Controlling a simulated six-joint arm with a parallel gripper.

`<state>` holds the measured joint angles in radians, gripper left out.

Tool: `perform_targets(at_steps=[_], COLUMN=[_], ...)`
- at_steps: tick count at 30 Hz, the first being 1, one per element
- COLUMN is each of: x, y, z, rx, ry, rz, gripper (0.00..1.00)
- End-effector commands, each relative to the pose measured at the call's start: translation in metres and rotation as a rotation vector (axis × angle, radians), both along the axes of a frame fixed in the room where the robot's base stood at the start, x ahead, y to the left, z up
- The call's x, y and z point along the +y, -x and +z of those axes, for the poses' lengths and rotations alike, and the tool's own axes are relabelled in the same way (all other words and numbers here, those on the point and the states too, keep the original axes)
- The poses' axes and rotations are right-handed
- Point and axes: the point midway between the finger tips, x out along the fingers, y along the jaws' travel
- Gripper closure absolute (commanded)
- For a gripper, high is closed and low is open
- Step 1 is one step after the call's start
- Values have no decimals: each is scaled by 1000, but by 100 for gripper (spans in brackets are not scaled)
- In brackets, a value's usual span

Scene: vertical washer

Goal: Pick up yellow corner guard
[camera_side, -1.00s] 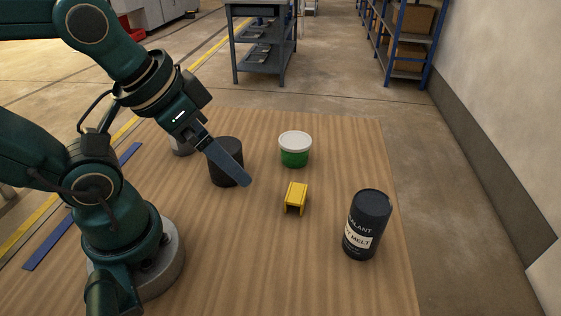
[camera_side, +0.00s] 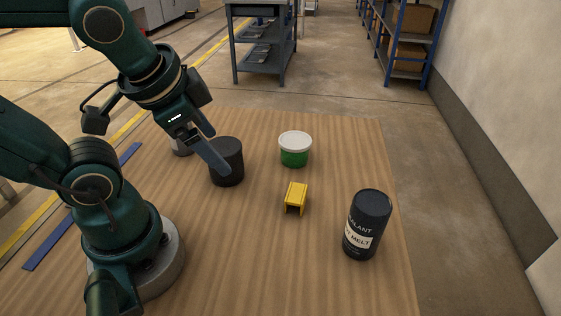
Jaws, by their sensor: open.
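The yellow corner guard (camera_side: 296,196) is a small folded piece on the wooden table, near its middle. Its open end faces the camera. My gripper (camera_side: 222,168) is up and to the left of it, apart from it. The gripper points down and to the right, and in the picture it overlaps the front of a black cylinder. Its jaws are open and hold nothing.
The black cylinder (camera_side: 230,160) stands behind my gripper, with a grey can (camera_side: 181,143) partly hidden to its left. A green tub with a white lid (camera_side: 295,149) stands behind the guard. A black sealant canister (camera_side: 367,224) stands at right. The front of the table is clear.

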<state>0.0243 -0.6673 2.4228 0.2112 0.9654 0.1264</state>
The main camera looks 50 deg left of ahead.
Motion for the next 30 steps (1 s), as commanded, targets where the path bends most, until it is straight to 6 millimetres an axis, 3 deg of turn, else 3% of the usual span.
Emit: perform_targets(at_steps=[7,14,20,24,30], x=[27,31,11,-16,-54], y=[-20,-56,-92,-111,-117], z=[-12,-27,-47,-68,-105], rx=[237,442,573,636,688], ry=[-355,-705,-1009,-1215,-1437], rz=[-325,-681,-987,-1194,-1427], gripper=[17,17,17,17,17])
